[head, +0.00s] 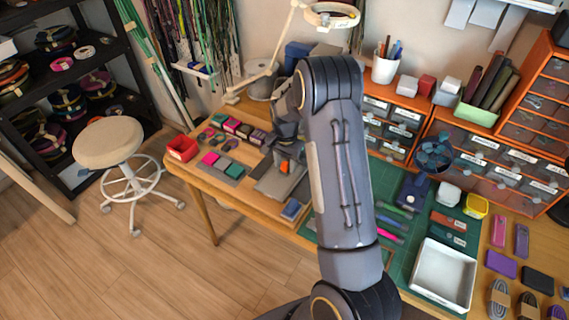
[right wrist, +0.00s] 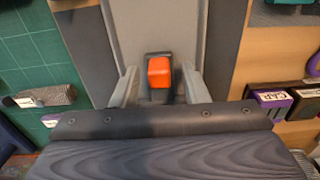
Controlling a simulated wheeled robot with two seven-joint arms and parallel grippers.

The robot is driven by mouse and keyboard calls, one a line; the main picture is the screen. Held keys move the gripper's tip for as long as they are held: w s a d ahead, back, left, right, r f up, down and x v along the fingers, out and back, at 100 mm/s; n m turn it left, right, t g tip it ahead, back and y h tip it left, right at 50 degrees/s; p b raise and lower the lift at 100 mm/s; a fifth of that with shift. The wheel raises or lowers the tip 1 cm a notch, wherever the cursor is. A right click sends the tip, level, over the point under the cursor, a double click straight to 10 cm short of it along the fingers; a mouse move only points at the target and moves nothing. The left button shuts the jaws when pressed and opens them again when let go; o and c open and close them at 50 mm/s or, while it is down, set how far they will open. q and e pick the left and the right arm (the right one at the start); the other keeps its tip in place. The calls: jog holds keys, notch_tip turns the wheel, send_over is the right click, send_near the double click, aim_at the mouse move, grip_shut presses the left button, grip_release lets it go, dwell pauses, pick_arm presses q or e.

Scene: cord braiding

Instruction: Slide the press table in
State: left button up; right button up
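The press table appears as a grey sliding plate (head: 275,186) on the wooden desk in the head view. It carries an orange block (head: 284,167) on a dark mount. In the right wrist view the grey plate (right wrist: 185,25) runs away from me and the orange block (right wrist: 159,72) stands on it. My right gripper (right wrist: 160,85) is open, one finger on each side of the block and its mount. A gap shows between each finger and the block. In the head view my right arm hides much of the press and the gripper. My left gripper is not in view.
A red bin (head: 182,149) and several coloured blocks lie left of the press. A blue block (head: 292,209) lies near the desk's front edge. A green cutting mat (head: 415,222) with tools and a white tray (head: 443,275) is on the right. A stool (head: 107,143) stands on the floor.

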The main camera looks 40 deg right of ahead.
jog(key=shift+r, duration=0.1)
notch_tip(320, 180, up, 8)
jog(key=p, duration=0.5)
jog(key=shift+f, duration=0.25)
